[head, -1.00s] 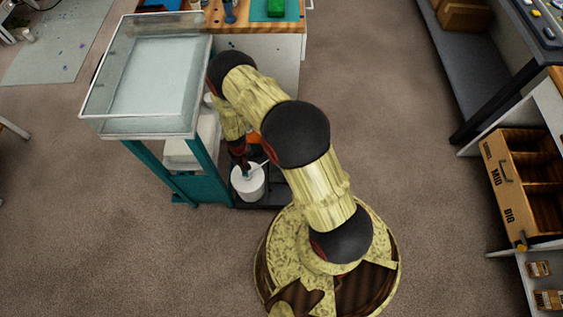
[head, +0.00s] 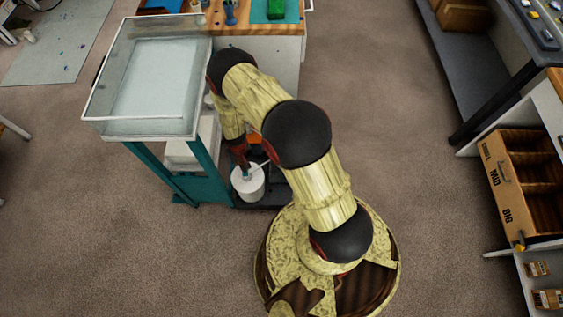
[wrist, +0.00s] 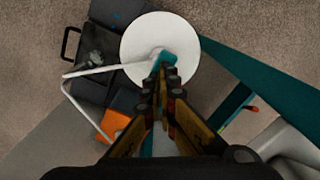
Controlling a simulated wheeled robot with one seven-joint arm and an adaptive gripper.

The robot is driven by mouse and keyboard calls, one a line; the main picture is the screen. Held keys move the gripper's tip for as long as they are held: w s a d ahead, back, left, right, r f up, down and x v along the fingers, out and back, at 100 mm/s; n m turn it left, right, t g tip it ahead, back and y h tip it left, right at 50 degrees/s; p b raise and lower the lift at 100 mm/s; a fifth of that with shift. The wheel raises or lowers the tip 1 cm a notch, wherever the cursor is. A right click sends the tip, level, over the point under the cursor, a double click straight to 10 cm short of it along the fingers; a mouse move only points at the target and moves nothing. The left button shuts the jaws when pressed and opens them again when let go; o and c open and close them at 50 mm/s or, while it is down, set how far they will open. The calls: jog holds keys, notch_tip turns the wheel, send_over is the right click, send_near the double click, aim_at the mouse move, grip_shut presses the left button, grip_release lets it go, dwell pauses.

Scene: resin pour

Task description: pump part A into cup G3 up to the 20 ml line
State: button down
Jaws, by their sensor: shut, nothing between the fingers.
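A white round pail (head: 248,187) with a teal pump head stands low beside the teal-framed stand. In the wrist view the white lid (wrist: 140,45) shows from above, with the teal pump head (wrist: 163,59) on it. A thin white spout (wrist: 95,72) reaches left from the pump and bends back. My gripper (wrist: 167,78) is shut and empty, with its tips over or against the pump head; I cannot tell whether they touch. My gripper also shows in the head view (head: 241,158). No label for part A is readable. I cannot make out cup G3 or its 20 ml line.
A clear-walled tray (head: 150,75) tops the teal stand (head: 205,170) just left of my arm. Dark blocks and an orange thing (wrist: 115,124) lie beside the pail. A wooden bin (head: 515,185) stands at the right. Open floor lies between.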

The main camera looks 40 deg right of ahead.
notch_tip(320, 180, up, 6)
jog(key=p, duration=0.4)
dwell(0.6)
jog(key=s+r+g, duration=0.2)
jog(key=s+g, duration=0.1)
jog(key=s, duration=0.6)
jog(key=s+r+t, duration=0.3)
jog(key=s+r, duration=0.1)
jog(key=r, duration=1.6)
jog(key=s+r+t, duration=0.2)
jog(key=s+r, duration=0.2)
jog(key=r, duration=1.6)
jog(key=s+r+n+t, duration=0.1)
jog(key=s+r+t, duration=0.2)
jog(key=r, duration=1.7)
jog(key=shift+s+r+t, duration=0.3)
jog(key=shift+s, duration=0.75)
